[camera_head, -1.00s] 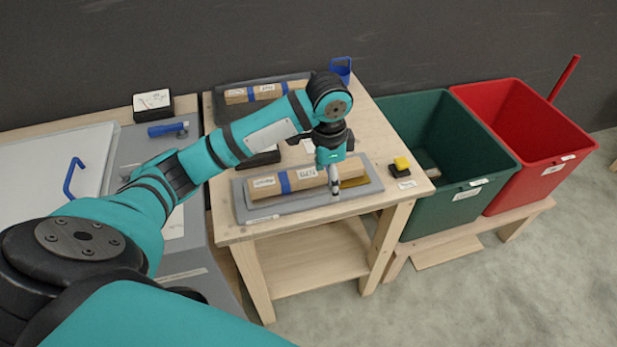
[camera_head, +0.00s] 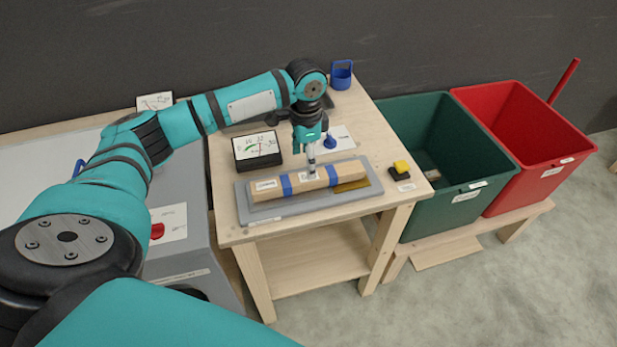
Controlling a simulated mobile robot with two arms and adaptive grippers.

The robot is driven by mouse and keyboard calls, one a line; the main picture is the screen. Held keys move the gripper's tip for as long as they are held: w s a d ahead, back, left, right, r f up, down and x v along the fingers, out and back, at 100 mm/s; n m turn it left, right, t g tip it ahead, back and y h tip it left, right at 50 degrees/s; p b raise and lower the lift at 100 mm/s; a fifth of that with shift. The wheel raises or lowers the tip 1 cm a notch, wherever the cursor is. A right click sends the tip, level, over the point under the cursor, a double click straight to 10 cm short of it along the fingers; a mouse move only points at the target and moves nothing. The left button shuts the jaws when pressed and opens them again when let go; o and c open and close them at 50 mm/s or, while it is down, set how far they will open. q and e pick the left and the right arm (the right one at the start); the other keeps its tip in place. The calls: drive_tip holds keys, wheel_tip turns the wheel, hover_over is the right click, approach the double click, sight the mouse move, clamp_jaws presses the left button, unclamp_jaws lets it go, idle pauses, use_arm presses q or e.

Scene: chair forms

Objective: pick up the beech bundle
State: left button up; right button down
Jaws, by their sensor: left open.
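The beech bundle (camera_head: 265,188) is a pale wooden bundle with two blue bands and white labels. It lies on a grey tray (camera_head: 290,210) on the wooden table, with a brass-coloured patch of the tray at its right end. My left gripper (camera_head: 311,172) points down at the middle of the bundle, between or near the blue bands. It is open; its fingers look narrow from this side, and I cannot tell whether they touch the bundle. My right gripper is not in view.
A black-framed dial gauge (camera_head: 257,150) stands behind the tray. A yellow-and-black block (camera_head: 400,170) sits at the table's right. A green bin (camera_head: 450,160) and a red bin (camera_head: 530,140) stand to the right. A blue holder (camera_head: 341,74) is at the back.

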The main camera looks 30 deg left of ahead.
use_arm(q)
drive_tip(key=shift+f, duration=0.65)
drive_tip(key=f, duration=0.1)
drive_tip(key=f+p, duration=0.1)
drive_tip(key=f, duration=0.2)
drive_tip(key=shift+w+d+f+p, duration=0.1)
drive_tip(key=shift+d+p, duration=0.2)
drive_tip(key=shift+f, duration=0.5)
drive_tip(key=shift+w, duration=0.1)
clamp_jaws()
drive_tip(key=shift+r, duration=0.1)
drive_tip(key=shift+r, duration=0.45)
wheel_tip(320, 180, up, 2)
drive_tip(key=shift+r+b, duration=0.1)
drive_tip(key=shift+b, duration=0.55)
drive_tip(key=s+d+r+b, duration=0.1)
drive_tip(key=s+d+b, duration=0.1)
drive_tip(key=s+d, duration=0.8)
drive_tip(key=shift+s+d+r, duration=0.4)
drive_tip(key=shift+s, duration=0.6)
